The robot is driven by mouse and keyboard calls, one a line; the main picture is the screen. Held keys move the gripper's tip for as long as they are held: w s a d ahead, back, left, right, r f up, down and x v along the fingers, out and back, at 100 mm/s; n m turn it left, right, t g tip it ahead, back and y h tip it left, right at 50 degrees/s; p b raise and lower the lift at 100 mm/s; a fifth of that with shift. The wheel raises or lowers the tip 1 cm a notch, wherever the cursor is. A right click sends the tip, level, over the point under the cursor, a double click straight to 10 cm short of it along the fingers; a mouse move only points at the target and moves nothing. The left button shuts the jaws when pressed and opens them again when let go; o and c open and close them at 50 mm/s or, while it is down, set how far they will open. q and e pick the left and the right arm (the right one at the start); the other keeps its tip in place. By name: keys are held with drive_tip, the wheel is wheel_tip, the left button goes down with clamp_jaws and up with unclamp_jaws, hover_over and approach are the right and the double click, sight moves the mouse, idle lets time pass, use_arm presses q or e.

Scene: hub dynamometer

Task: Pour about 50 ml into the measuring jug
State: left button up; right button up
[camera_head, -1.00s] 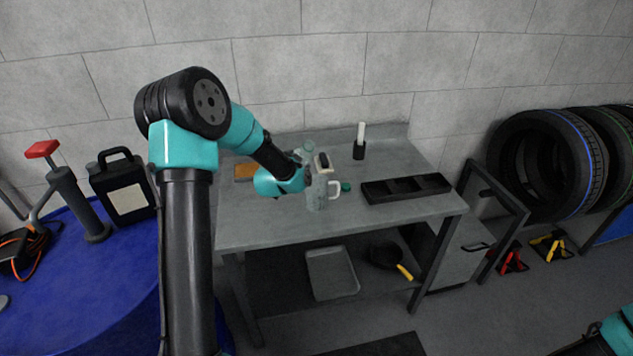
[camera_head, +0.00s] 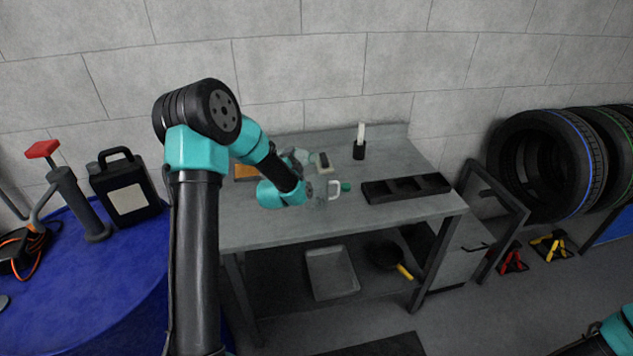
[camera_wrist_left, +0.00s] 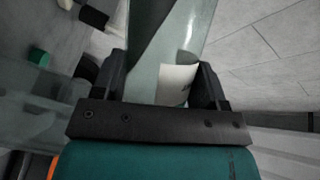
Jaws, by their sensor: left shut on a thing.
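My left gripper (camera_wrist_left: 163,88) is shut on a clear bottle (camera_wrist_left: 172,45) with a white label (camera_wrist_left: 178,84). In the head view my left gripper and the tilted bottle are partly hidden by my own wrist beside the jug. The clear measuring jug (camera_head: 320,196), with a pale handle on its right, stands upright on the grey workbench (camera_head: 390,213). I cannot tell whether liquid is flowing or how full the jug is. A green cap (camera_head: 346,186) lies behind the jug; it also shows in the left wrist view (camera_wrist_left: 39,57). My right arm shows at the bottom right corner, its fingers unclear.
A black compartment tray (camera_head: 405,188) lies right of the jug. A black holder with a white stick (camera_head: 359,150) and a small dark-and-pale device (camera_head: 323,162) stand behind. An orange-brown block (camera_head: 245,172) is left. A grey tray and a pan are on the lower shelf.

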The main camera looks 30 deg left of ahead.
use_arm(q)
drive_tip(key=shift+a+r+m, duration=0.1)
drive_tip(key=shift+r+m, duration=0.15)
drive_tip(key=shift+m, duration=0.05)
drive_tip(key=shift+a+f+m+t, duration=0.25)
drive_tip(key=shift+f+m+t, duration=0.05)
drive_tip(key=shift+f+m, duration=0.55)
drive_tip(key=shift+m, duration=0.45)
drive_tip(key=shift+m+t, duration=0.3)
drive_tip(key=shift+t, duration=0.1)
drive_tip(key=shift+d+r+m+t, duration=0.15)
drive_tip(key=shift+r+m+t, duration=0.15)
drive_tip(key=shift+r+m, duration=0.45)
drive_tip(key=shift+f, duration=0.1)
drive_tip(key=shift+w+a, duration=0.1)
drive_tip(key=shift+a, duration=1.1)
drive_tip(key=shift+m, duration=0.55)
idle(1.6)
